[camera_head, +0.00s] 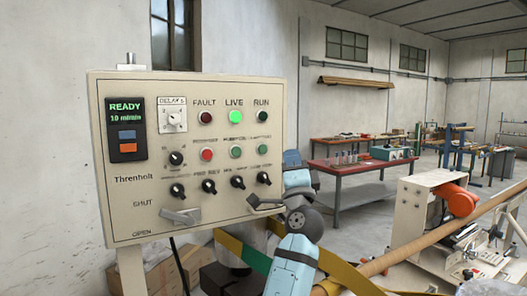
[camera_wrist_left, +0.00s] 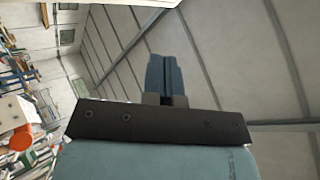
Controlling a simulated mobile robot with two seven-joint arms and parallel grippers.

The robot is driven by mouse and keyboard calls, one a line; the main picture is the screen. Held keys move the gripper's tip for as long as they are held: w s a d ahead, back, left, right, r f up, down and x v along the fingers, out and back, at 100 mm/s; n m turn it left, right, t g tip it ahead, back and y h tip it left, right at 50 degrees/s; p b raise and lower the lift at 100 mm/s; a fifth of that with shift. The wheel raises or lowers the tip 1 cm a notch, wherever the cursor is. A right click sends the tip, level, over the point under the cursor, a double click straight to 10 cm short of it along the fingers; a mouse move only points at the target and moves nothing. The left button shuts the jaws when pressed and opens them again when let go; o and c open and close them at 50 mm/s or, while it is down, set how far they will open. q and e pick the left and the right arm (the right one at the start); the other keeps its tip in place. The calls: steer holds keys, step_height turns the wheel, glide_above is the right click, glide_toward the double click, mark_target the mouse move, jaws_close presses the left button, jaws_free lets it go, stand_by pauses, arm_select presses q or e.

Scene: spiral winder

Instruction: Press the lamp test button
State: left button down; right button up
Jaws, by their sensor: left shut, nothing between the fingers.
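The control panel (camera_head: 130,215) is a cream upright box on the left. Its middle row holds a red button (camera_head: 207,154) and two green buttons. The right-hand green button (camera_head: 263,152) has a small blurred label that looks like lamp test. My left gripper (camera_head: 291,157) is just right of the panel's right edge, about level with that button and apart from it. It is shut and empty, with its blue fingers together pointing up. The closed fingers (camera_wrist_left: 166,75) also show in the left wrist view, with only roof and wall beyond. My right gripper is not in view.
The LIVE lamp (camera_head: 235,118) is lit green; the FAULT lamp (camera_head: 205,118) and RUN lamp (camera_head: 261,118) look dark. Black knobs (camera_head: 177,190) and two lever handles (camera_head: 180,216) stick out below the buttons. A winding machine (camera_head: 410,215) with a long tube stands at the right.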

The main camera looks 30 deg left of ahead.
mark_target(263, 149)
arm_select(q)
steer(key=shift+a, duration=0.1)
steer(key=shift+w+a+b, duration=0.1)
steer(key=shift+w+a, duration=0.65)
steer(key=shift+a, duration=0.5)
steer(key=shift+w+a+b, duration=0.15)
steer(key=shift+w+a, duration=0.6)
steer(key=shift+a, duration=0.45)
steer(key=shift+w+a+b, duration=0.1)
steer(key=shift+w+a, duration=0.65)
steer(key=shift+a, duration=0.5)
steer(key=shift+w+a+b, duration=0.15)
steer(key=shift+a+b, duration=0.15)
steer(key=shift+b, duration=0.05)
steer(key=shift+r, duration=0.1)
